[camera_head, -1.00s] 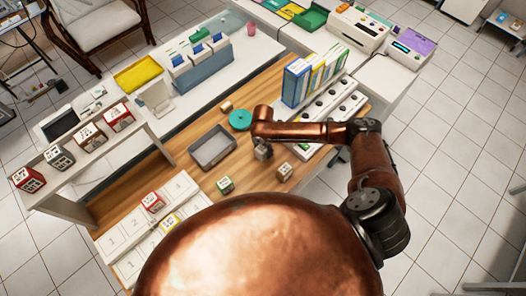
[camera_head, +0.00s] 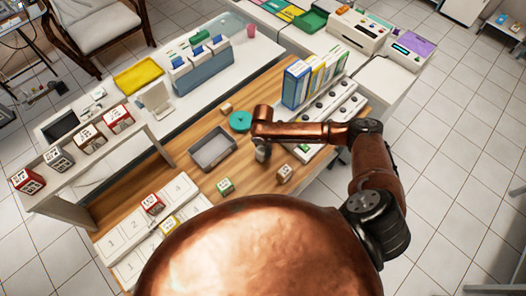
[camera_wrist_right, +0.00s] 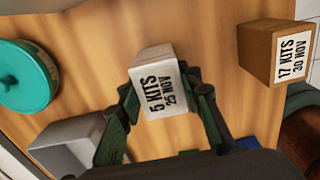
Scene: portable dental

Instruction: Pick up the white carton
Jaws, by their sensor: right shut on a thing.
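The white carton (camera_wrist_right: 155,78) is in the right wrist view, with a label reading 5 KITS 25 NOV. My right gripper (camera_wrist_right: 160,100) has its dark green fingers on either side of it and is shut on it. I cannot tell whether the carton touches the wooden counter. In the head view my right gripper (camera_head: 262,154) points down at the counter, right of the grey tray, and largely hides the carton. My left gripper is not in view.
A brown carton (camera_wrist_right: 268,52) stands close to the right; it also shows in the head view (camera_head: 284,174). The teal round object (camera_head: 240,121) and open grey tray (camera_head: 198,160) lie nearby. A green-sided carton (camera_head: 225,186) stands in front. Upright folders (camera_head: 305,83) stand behind.

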